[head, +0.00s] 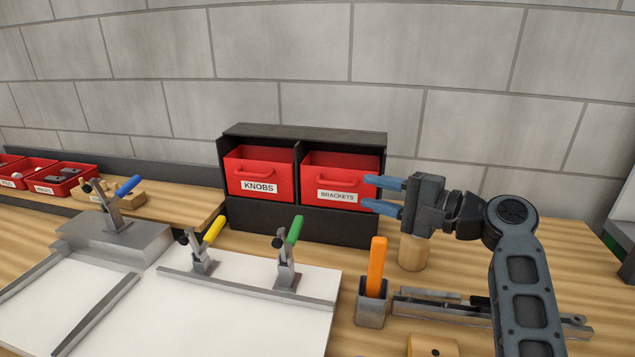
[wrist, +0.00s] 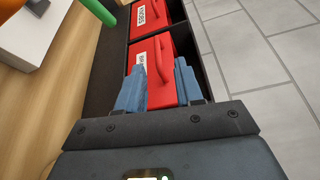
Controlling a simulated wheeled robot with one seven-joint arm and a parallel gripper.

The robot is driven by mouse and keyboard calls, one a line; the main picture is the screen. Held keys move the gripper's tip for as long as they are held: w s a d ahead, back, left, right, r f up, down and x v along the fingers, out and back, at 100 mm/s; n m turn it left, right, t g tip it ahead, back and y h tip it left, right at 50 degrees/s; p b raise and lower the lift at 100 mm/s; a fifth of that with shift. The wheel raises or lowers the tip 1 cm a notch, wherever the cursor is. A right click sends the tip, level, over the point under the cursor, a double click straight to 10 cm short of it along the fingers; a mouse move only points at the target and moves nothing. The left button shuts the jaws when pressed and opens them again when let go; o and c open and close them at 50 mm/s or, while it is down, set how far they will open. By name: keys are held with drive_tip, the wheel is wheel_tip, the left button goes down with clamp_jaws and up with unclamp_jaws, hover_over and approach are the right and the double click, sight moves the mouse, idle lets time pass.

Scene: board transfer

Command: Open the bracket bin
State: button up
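The bracket bin (head: 330,196) is a red drawer labelled BRACKETS with a red bar handle, in the right slot of a black cabinet (head: 305,222). It looks shut, with its front near the cabinet face. My gripper (head: 375,194) has blue fingers and is at the right front of this bin in the head view. In the wrist view the bracket bin (wrist: 160,95) and its handle (wrist: 163,58) lie ahead, and the fingers (wrist: 158,80) are spread apart with nothing visibly gripped. The handle is beyond or between the fingertips; contact cannot be told.
A red KNOBS bin (head: 258,186) sits in the left slot. Green-handled (head: 295,231) and yellow-handled (head: 214,231) clamps stand in front of the cabinet. An orange-handled tool (head: 376,265) in a grey holder and a wooden cylinder (head: 412,253) stand below my gripper.

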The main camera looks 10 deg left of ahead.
sight(340, 186)
drive_tip(key=x, duration=0.5)
drive_tip(key=p+x, duration=0.1)
drive_tip(key=x, duration=0.1)
drive_tip(key=shift+w+a+f, duration=0.15)
drive_tip(key=shift+w+f, duration=0.1)
drive_tip(key=shift+f, duration=0.05)
clamp_jaws()
idle(0.4)
